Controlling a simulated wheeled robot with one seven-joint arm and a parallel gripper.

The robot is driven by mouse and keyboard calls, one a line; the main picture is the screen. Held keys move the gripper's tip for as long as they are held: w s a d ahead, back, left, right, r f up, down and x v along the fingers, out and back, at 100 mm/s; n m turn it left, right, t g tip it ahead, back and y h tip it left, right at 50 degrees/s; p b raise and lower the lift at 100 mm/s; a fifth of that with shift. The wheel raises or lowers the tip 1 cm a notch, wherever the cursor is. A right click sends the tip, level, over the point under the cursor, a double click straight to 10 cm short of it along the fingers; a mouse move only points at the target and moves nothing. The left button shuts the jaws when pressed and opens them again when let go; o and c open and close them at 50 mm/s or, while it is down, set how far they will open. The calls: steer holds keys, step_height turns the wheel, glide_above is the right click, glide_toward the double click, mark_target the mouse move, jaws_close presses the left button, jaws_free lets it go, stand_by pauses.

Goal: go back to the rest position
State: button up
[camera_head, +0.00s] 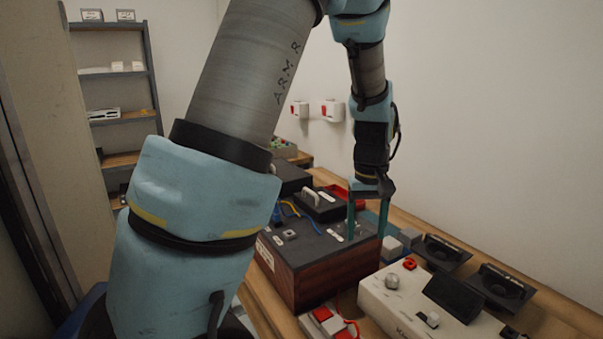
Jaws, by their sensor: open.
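My gripper (367,219) hangs down from my arm at the middle right of the picture. Its two teal fingers stand apart over the near right part of a dark box with wooden sides (328,279). Small metal parts show on the box top between the fingers. I cannot tell whether the fingers touch the box or anything on it. Nothing is clearly held. My arm covers part of the left and middle of the view.
The box stands on a wooden bench (558,314). A white control unit (400,302) with knobs and two black speaker-like units (501,287) stand to its right. A red and white switch block (326,322) lies in front. Shelves (118,82) stand at the back left.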

steer(key=a, duration=0.8)
steer(key=s+a+r, duration=0.1)
steer(key=a, duration=0.4)
steer(key=s+a+m+t, duration=0.1)
steer(key=s+a, duration=0.4)
steer(key=a, duration=0.5)
